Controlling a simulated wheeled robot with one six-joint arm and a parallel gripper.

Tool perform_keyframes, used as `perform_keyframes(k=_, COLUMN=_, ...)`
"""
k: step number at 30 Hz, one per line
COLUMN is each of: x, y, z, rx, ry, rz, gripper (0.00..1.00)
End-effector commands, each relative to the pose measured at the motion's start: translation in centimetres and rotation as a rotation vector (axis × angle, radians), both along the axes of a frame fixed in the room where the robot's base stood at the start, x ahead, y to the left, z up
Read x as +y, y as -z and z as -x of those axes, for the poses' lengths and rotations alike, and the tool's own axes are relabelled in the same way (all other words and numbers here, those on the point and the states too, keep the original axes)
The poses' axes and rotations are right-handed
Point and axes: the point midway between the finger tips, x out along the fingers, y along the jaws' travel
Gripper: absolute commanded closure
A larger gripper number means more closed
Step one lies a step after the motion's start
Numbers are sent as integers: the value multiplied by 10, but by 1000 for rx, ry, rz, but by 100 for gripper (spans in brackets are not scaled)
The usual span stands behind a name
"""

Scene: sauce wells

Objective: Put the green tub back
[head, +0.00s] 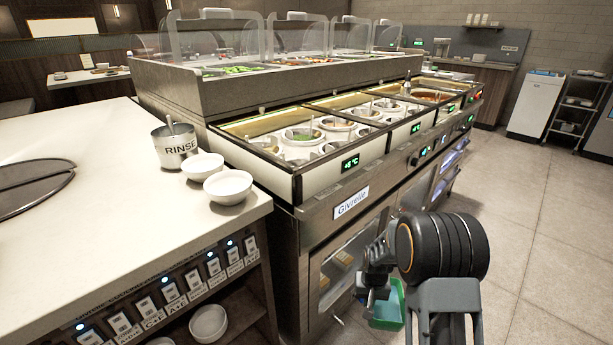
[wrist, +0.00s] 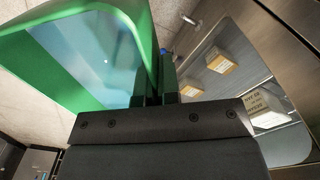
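The green tub (head: 394,306) is in front of the counter's lower door in the head view, partly hidden by my arm. In the wrist view the green tub (wrist: 152,40) fills the upper left, tilted in the picture, with a pale bluish inside. My gripper (head: 372,292) is at the tub. In the wrist view my gripper's dark fingers (wrist: 168,88) are close together on the tub's wall. The tub is held off the floor, beside the counter front.
The sauce counter (head: 365,199) has several round wells (head: 302,136) on top and a glass lower door (head: 336,268) with boxes inside. A white worktop with a RINSE pot (head: 175,152) and two white bowls (head: 228,187) stands left. The floor (head: 540,240) at right is clear.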

Motion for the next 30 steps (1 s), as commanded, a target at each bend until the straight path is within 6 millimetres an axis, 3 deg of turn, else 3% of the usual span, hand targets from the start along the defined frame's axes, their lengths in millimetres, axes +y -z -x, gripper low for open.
perform_keyframes(k=1, x=6, y=-19, z=1, rx=-8, ry=-36, rz=0, gripper=100)
perform_keyframes(k=7, x=21, y=-78, z=14, rx=-3, ry=-151, rz=0, gripper=100)
perform_keyframes(k=17, x=20, y=-133, z=16, rx=1, ry=-143, rz=0, gripper=100)
perform_keyframes(k=30, x=20, y=-227, z=24, rx=2, ry=-142, rz=0, gripper=100)
